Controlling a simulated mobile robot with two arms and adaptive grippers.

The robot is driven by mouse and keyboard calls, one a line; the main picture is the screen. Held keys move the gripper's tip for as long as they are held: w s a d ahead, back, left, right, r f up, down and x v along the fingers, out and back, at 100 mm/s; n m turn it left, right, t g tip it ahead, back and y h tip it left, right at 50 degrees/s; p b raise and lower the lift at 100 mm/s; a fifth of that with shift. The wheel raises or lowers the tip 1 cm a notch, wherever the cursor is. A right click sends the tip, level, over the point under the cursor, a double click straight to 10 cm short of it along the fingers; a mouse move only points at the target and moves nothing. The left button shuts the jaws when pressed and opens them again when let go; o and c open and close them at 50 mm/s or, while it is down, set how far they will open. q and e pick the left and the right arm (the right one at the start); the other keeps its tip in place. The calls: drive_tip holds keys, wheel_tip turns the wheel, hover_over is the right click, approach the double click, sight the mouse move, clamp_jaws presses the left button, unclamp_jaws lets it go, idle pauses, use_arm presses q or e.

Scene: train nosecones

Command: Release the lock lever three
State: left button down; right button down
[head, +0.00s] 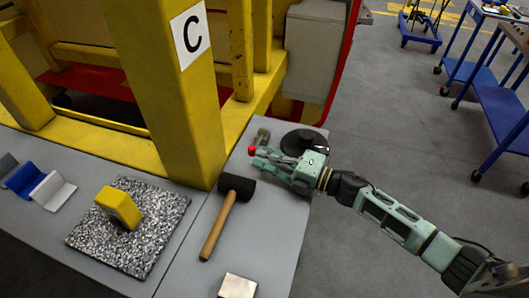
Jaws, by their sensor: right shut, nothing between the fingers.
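My right gripper (262,157) comes in from the right over the grey tabletop, with its fingers pointing left. It is shut and empty. A red ball knob (252,149), which looks like the end of a lever, is right at its fingertips; I cannot tell if they touch. A black round base (304,141) sits just behind the gripper, partly hidden by it. A small grey metal piece (263,135) stands behind the knob. The lever's shaft is mostly hidden by the gripper. No label three is visible. My left gripper is out of view.
A black-headed mallet (217,220) lies in front of the gripper. A yellow block (120,207) rests on a speckled slab (95,235) at left. A yellow post marked C (180,110) rises behind the table. Blue carts (495,110) stand on the floor at right.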

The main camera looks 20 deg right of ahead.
drive_tip(key=shift+w+a, duration=0.15)
drive_tip(key=shift+a, duration=0.05)
drive_tip(key=shift+w+a+r+m+t+h+p, duration=0.1)
drive_tip(key=shift+w+a+m+t+h+p, duration=0.05)
drive_tip(key=shift+a+m+t+h+p, duration=0.55)
drive_tip(key=shift+w+a+b, duration=0.15)
drive_tip(key=shift+w+a, duration=0.15)
drive_tip(key=shift+a, duration=0.3)
drive_tip(key=shift+w+a+b, duration=0.15)
drive_tip(key=shift+w+a, duration=0.15)
drive_tip(key=shift+a, duration=0.25)
drive_tip(key=shift+w+a, duration=0.2)
drive_tip(key=shift+w, duration=0.05)
drive_tip(key=shift+s+d, duration=0.1)
drive_tip(key=v, duration=1.2)
drive_tip(key=shift+s, duration=0.1)
